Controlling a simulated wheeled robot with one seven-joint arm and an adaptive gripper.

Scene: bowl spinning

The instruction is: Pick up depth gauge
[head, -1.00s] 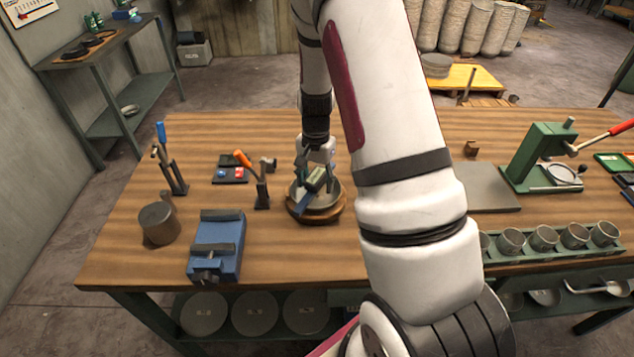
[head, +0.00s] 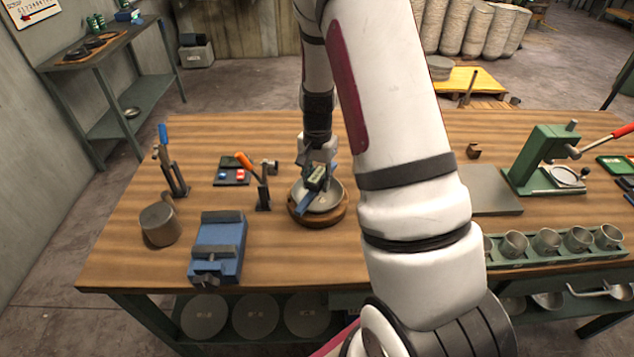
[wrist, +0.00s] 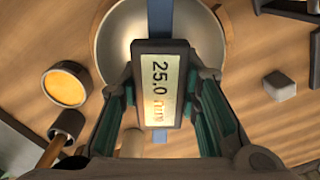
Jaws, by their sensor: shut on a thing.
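The depth gauge (wrist: 160,85) has a dark body with a lit display reading 25.0 mm and a blue beam. In the wrist view my gripper (wrist: 160,100) is shut on the gauge body, with a green-padded finger on each side. In the head view the gauge (head: 317,178) is over a shallow metal bowl (head: 327,202), its blue beam slanting across the bowl. The bowl sits on a round wooden base (head: 320,220). I cannot tell whether the beam touches the rim. My gripper (head: 317,172) partly hides the gauge.
An orange-handled clamp (head: 262,190) stands just left of the bowl, with a blue vise (head: 217,246) nearer the front. A metal cylinder (head: 159,225) and a blue-handled clamp (head: 174,175) are farther left. A green press (head: 545,158) stands right. The front middle of the bench is clear.

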